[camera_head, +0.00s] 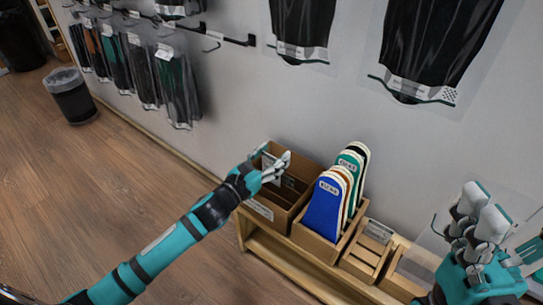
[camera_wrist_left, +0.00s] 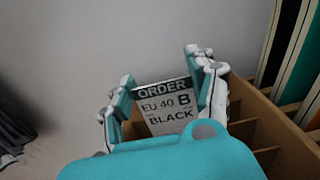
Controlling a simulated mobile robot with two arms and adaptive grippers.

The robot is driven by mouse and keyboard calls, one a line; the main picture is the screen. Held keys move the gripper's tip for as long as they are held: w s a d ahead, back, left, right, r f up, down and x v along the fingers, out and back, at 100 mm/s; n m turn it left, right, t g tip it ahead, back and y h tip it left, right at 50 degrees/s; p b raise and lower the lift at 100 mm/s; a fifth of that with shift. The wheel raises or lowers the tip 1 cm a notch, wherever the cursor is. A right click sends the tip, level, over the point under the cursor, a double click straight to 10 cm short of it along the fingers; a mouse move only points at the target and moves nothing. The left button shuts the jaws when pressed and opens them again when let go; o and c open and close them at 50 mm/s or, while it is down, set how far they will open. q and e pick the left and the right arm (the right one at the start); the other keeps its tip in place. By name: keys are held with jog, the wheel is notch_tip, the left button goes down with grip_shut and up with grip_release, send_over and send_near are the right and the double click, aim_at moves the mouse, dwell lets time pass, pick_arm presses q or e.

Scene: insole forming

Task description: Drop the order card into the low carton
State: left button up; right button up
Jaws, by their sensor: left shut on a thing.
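The order card (camera_wrist_left: 165,108) is white with a dark header and reads "ORDER EU 40 B BLACK". It stands upright between the fingers of my left gripper (camera_wrist_left: 163,98) in the left wrist view. In the head view my left gripper (camera_head: 277,168) is over a brown open carton (camera_head: 262,212) with dividers inside and a label on its front. The carton's rim (camera_wrist_left: 240,90) shows right of the card in the wrist view. The card is above the carton, not resting in it as far as I can tell. My right gripper (camera_head: 480,215) points up at the right, fingers apart, with nothing visible between them.
Right of the carton stands a box of upright insoles (camera_head: 325,208), blue, white, green and black. A lower tray (camera_head: 366,251) follows on the wooden bench (camera_head: 285,272). Bagged items (camera_head: 140,65) hang on the wall. A bin (camera_head: 72,95) stands on open floor.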

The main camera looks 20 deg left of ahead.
pick_arm(q)
jog(key=o, duration=0.7)
jog(key=shift+o, duration=0.2)
jog(key=v, duration=1.2)
jog(key=shift+s, duration=0.1)
